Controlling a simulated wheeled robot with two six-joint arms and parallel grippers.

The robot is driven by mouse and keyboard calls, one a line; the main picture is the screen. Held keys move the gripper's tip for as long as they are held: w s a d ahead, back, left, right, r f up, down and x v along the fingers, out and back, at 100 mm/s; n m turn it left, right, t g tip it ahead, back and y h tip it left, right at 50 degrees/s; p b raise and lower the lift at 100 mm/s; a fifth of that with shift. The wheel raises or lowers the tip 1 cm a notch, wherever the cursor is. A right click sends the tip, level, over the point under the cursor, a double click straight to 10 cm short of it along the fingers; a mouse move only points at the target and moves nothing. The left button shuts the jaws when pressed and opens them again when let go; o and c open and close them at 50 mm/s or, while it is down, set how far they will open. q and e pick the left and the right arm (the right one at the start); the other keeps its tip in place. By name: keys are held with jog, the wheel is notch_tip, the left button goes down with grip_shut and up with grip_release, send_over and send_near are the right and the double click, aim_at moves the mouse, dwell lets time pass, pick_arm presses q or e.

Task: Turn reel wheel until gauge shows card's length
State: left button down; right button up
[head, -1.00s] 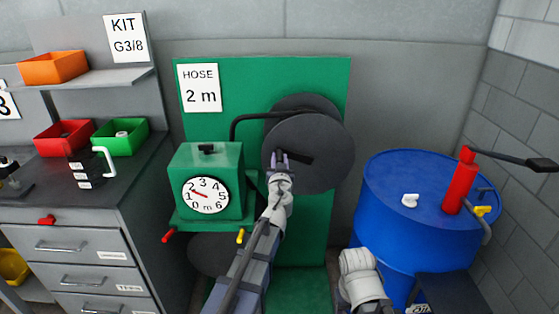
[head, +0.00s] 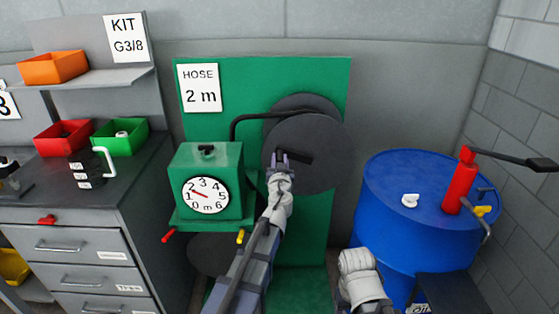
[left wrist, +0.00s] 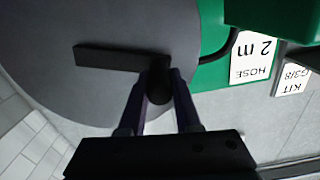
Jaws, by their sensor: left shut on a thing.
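The reel wheel (head: 325,170) is a large dark grey disc at the front of the green stand, with a black crank bar (head: 297,157) across its middle. My left gripper (head: 280,161) is shut on the knob at the crank's left end; the left wrist view shows the fingers on either side of the dark knob (left wrist: 159,84). The gauge (head: 206,195) is a white dial on a green box, marked 0 to 6 m; its red needle points up-left, between 1 and 2. The card (head: 199,88) reads "HOSE 2 m".
A blue drum (head: 405,225) with a red pump (head: 461,183) stands to the right. A grey drawer cabinet (head: 75,225) with red (head: 63,137) and green (head: 121,137) bins is at the left. A black hose (head: 245,117) runs above the gauge box to the reel.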

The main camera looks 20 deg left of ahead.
pick_arm(q)
jog(key=shift+d+r+p, duration=0.1)
jog(key=shift+r+p, duration=0.2)
jog(key=d+r+m+p, duration=0.1)
jog(key=r+m+p, duration=0.1)
jog(key=w+d+r+m+p, duration=0.1)
jog(key=m, duration=0.1)
jog(key=shift+d+r+p, duration=0.4)
jog(key=shift+s, duration=0.1)
jog(key=c, duration=0.6)
grip_release()
